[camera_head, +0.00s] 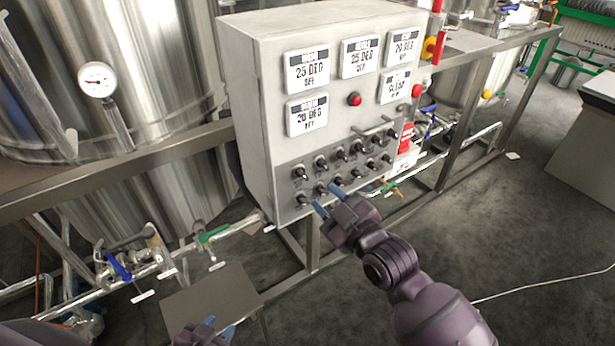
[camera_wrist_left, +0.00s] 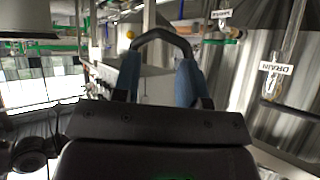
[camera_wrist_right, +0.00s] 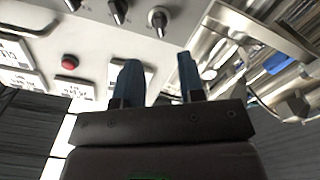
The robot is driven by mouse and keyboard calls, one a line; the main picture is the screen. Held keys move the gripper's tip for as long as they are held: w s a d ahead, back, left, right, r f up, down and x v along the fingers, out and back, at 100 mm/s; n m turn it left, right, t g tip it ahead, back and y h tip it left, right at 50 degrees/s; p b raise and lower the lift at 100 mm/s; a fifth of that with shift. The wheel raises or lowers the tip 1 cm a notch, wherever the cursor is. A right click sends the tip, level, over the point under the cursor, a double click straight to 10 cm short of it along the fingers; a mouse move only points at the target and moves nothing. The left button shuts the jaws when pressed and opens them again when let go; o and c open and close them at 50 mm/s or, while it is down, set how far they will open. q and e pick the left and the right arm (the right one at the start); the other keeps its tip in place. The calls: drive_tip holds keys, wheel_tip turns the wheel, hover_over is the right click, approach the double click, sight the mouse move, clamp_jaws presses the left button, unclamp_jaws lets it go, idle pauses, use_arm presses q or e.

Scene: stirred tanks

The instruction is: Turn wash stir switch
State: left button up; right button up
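The grey control box (camera_head: 265,100) carries rows of small black rotary switches (camera_head: 322,163) on its lower panel. Their labels are too small to read, so I cannot tell which one is the wash stir switch. My right gripper (camera_head: 327,198) is open in front of the lower left end of the rows. In the right wrist view, one switch (camera_wrist_right: 158,18) lies beyond the open blue fingers (camera_wrist_right: 160,78), apparently not between them. My left gripper (camera_head: 216,328) is low at the bottom edge of the head view. Its fingers (camera_wrist_left: 158,80) are spread in the left wrist view.
The box also has several white display plates (camera_head: 306,70) and a red button (camera_head: 354,99). A steel tank (camera_head: 170,60) stands left. Pipes with a blue-handled valve (camera_head: 118,267) and a green-handled valve (camera_head: 214,234) run below. A flat grey plate (camera_head: 210,300) is near my left gripper.

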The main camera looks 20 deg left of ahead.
sight(305, 176)
drive_tip(key=x, duration=0.8)
drive_tip(key=shift+b, duration=0.4)
clamp_jaws()
